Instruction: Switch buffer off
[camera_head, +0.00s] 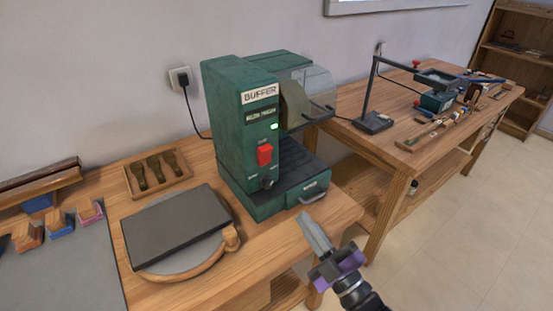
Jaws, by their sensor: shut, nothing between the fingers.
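The green buffer (231,131) stands on the wooden workbench near the middle of the view. Its front carries a "BUFFER" label, a lit green lamp (274,126), a red switch (265,155) and a dark knob (267,183) below. A buffing wheel (294,104) sits behind a clear guard on its right side. My gripper (306,220) is shut and empty, in front of the buffer and to the lower right of the red switch, apart from it. Its fingers point up and left. The exact position of the switch is too small to tell.
A dark slab on a round wooden board (178,269) lies left of the buffer, with a tray of brushes (156,173) behind. Wooden blocks sit on a grey mat (72,270). A second bench (385,146) with tools stands at right. A power cord runs to the wall socket (181,78).

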